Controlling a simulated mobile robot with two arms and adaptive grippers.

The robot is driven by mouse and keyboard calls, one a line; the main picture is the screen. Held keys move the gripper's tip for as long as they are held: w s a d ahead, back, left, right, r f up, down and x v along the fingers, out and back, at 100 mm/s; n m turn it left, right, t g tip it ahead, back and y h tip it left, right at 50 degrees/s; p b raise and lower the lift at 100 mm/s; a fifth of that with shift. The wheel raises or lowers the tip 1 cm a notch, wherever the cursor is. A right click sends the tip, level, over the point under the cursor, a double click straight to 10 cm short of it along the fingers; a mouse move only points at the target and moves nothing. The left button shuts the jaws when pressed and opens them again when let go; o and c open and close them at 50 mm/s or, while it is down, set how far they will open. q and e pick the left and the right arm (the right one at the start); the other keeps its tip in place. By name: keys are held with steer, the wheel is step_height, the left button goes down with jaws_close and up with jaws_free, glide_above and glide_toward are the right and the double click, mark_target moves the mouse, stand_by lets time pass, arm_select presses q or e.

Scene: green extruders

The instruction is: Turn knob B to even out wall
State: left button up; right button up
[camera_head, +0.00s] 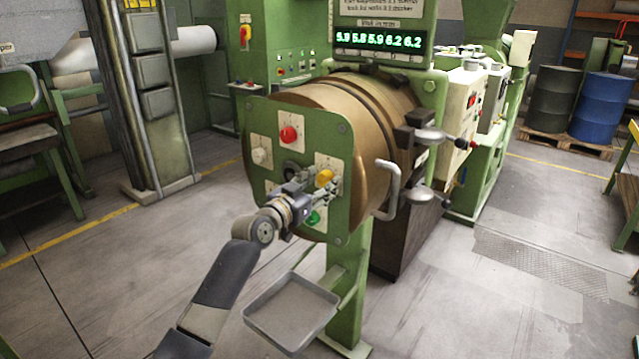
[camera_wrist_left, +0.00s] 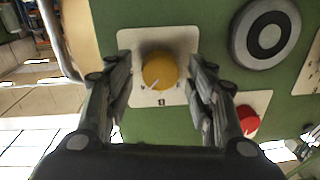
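A yellow knob (camera_head: 324,178) sits on a pale plate on the green panel (camera_head: 340,150) at the drum's end. In the left wrist view the yellow knob (camera_wrist_left: 160,70) shows a pale pointer line toward its lower left; the letter on its plate is too small to read surely. My left gripper (camera_head: 314,192) is open in front of this knob. In the left wrist view its two fingers (camera_wrist_left: 161,85) stand either side of the knob, with visible gaps. A green digital display (camera_head: 380,41) reads 5.9 5.8 5.9 6.2 6.2. My right gripper is out of view.
The panel also carries a red knob (camera_head: 288,134), a white knob (camera_head: 261,156), a green knob (camera_head: 314,217) and a dark round hub (camera_head: 291,170). A grey tray (camera_head: 291,311) hangs below. A bent handle (camera_head: 388,188) sticks out at right.

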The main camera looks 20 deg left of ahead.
arm_select(q)
steer(key=c, duration=0.7)
steer(key=shift+c, duration=0.2)
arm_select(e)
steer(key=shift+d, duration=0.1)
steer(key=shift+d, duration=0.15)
arm_select(q)
steer(key=shift+n, duration=0.4)
steer(key=n+p, duration=0.1)
steer(key=n, duration=0.1)
steer(key=n+p, duration=0.1)
steer(key=n, duration=0.2)
steer(key=shift+a+r+n+g, duration=0.1)
steer(key=shift+r+n+g, duration=0.1)
steer(key=shift+n+g, duration=0.1)
steer(key=shift+n, duration=0.6)
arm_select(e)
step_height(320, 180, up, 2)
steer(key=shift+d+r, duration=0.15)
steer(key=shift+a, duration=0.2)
